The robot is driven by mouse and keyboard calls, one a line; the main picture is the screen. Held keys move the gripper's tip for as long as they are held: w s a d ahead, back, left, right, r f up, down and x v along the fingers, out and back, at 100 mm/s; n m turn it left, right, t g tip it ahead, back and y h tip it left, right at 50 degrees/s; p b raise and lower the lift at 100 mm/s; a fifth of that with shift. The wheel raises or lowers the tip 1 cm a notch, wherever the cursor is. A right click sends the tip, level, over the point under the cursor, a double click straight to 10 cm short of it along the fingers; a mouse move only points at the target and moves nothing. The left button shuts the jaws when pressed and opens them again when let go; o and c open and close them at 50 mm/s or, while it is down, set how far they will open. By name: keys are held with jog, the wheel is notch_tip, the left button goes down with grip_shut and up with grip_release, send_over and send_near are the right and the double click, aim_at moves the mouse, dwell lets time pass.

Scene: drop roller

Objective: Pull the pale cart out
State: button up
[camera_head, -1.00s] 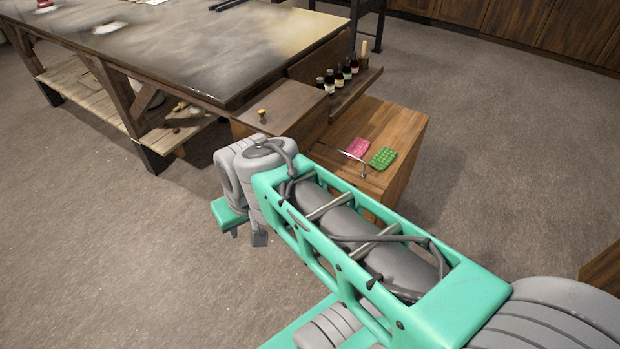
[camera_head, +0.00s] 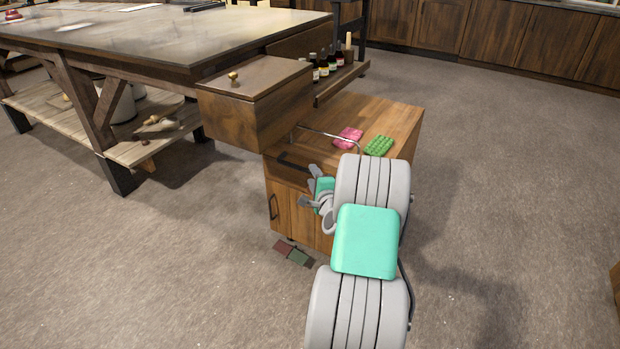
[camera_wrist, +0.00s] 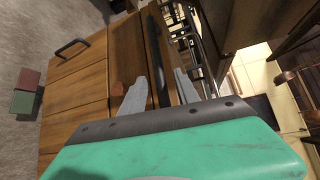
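The pale cart (camera_head: 395,118) is a light wooden cabinet on the floor, partly under the corner of the large table. Its front has a dark door handle (camera_head: 273,207), a dark bar (camera_head: 296,162) near the top and a silver rail (camera_head: 325,132) along the top edge. My gripper (camera_head: 310,187) is in front of the cart's upper front, with my arm hiding its right part. In the wrist view my gripper (camera_wrist: 160,88) is open. The dark bar (camera_wrist: 155,62) lies ahead between its grey fingers; contact cannot be told.
A wooden box with a brass knob (camera_head: 233,76) juts from the large table (camera_head: 150,45) beside the cart. Pink (camera_head: 348,138) and green (camera_head: 379,146) trays lie on the cart; bottles (camera_head: 323,68) stand on a shelf behind. Red and green blocks (camera_head: 298,257) lie on the floor. Floor right is open.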

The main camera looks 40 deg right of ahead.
jog(key=x, duration=0.4)
jog(key=shift+b, duration=0.3)
jog(key=shift+a, duration=0.1)
grip_shut()
dwell(1.0)
